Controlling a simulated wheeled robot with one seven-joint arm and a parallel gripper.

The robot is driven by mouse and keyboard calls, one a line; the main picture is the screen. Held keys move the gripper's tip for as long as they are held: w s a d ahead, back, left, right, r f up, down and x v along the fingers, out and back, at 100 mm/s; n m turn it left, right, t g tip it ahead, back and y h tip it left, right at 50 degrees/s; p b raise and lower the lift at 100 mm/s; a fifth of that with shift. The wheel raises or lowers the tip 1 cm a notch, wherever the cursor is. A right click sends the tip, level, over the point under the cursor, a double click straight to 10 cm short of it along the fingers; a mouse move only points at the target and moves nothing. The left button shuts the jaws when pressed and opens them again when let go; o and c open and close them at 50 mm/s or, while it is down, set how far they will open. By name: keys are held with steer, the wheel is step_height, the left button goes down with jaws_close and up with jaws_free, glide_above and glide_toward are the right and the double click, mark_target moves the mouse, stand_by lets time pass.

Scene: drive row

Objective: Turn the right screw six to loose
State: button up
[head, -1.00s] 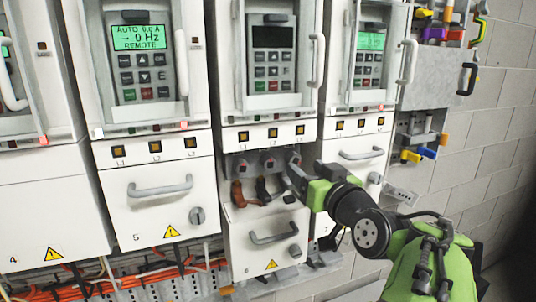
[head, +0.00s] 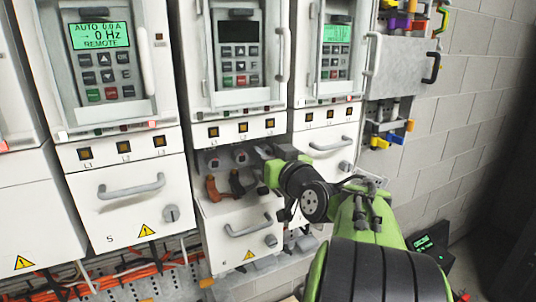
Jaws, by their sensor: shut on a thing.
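Drive six (head: 238,222) is the middle cabinet with the dark screen. An open terminal recess (head: 205,163) sits above its lower door. The left screw (head: 214,160) and the middle screw (head: 240,155) show in the recess as small round heads. A brown cable lug (head: 212,188) and a black one (head: 236,183) hang below them. My gripper (head: 264,156) is at the right end of the recess, shut at the right screw's place. The gripper covers the right screw, so its head and how far it is turned are hidden.
Drive five (head: 130,195) stands to the left with its lower door shut and a lit screen. Another lit drive (head: 322,140) stands close on the right, behind my arm. Orange cables (head: 130,272) run below the drives.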

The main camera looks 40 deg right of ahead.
steer(key=shift+f+n+b, duration=0.15)
steer(key=shift+n+b, duration=0.15)
steer(key=shift+b, duration=0.4)
steer(key=n+b, duration=0.2)
steer(key=b, duration=0.1)
steer(key=shift+f+b, duration=0.15)
steer(key=shift+b, duration=0.2)
steer(key=n+b, duration=1.5)
steer(key=n, duration=0.4)
steer(key=shift+r+n, duration=0.2)
steer(key=shift+n, duration=0.2)
steer(key=o, duration=0.9)
steer(key=shift+o, duration=0.2)
